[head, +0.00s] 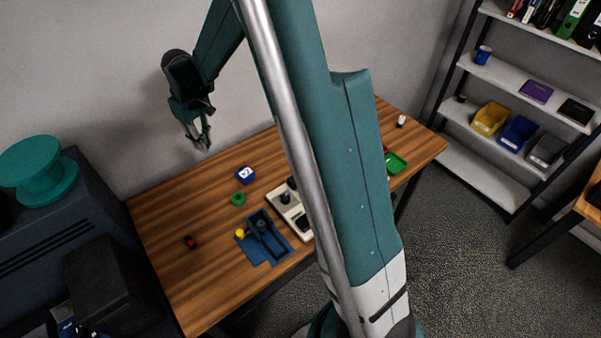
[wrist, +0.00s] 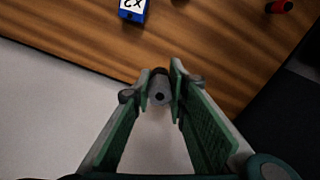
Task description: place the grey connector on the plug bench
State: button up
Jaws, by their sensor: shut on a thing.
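My gripper (head: 204,143) hangs in the air at the back left, near the wall and above the table's far edge. In the wrist view my gripper (wrist: 160,92) is shut on the grey connector (wrist: 160,94), a small grey piece with a dark hole in its end. The connector is held between the fingertips, clear of the table. In the head view it is too small to make out. A cream board with dark sockets (head: 275,196), probably the plug bench, stands on the table, partly hidden by my arm.
The wooden table (head: 165,215) holds a blue tray (head: 256,249) with a yellow piece (head: 240,233), a green ring (head: 238,199), a blue numbered block (head: 246,175) and a red-black piece (head: 190,241). A green tray (head: 396,163) lies at the right. The table's left part is mostly clear.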

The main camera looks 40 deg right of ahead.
jog(key=w+d+f+b, duration=0.1)
jog(key=d+f, duration=0.1)
jog(key=d, duration=0.4)
jog(key=w+d+f+b, duration=0.1)
jog(key=d+f, duration=0.1)
jog(key=d, duration=0.4)
jog(key=m+b, duration=0.1)
jog(key=b, duration=0.1)
send_over(268, 149)
notch_tip(268, 149, down, 3)
jog(key=shift+f, duration=0.1)
jog(key=shift+a+f+b, duration=0.1)
jog(key=shift+f+b, duration=0.2)
jog(key=shift+f, duration=2.75)
jog(key=shift+f, duration=0.1)
jog(key=shift+f, duration=1.8)
jog(key=shift+f+b, duration=0.2)
jog(key=shift+b, duration=0.1)
jog(key=o, duration=0.9)
